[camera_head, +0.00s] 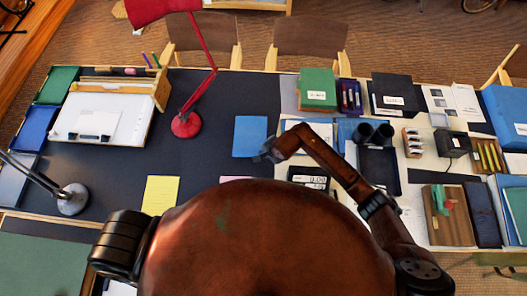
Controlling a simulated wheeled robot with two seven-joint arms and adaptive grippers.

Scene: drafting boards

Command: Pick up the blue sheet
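A blue sheet (249,135) lies flat on the dark desk mat, right of the red lamp's base. My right gripper (264,153) is at the sheet's lower right corner and overlaps it in the view. It is small and dark here. I cannot tell whether its fingers are open or shut, or whether they touch the sheet. My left gripper is not in view; only the shoulder of that arm shows at lower left.
A yellow sheet (160,194) and a pink sheet, partly hidden by my body, lie nearer. A red lamp (186,125) stands left of the blue sheet. Papers, a green box (317,88) and a black tray (378,170) crowd the right. The dark mat (120,170) has free room left.

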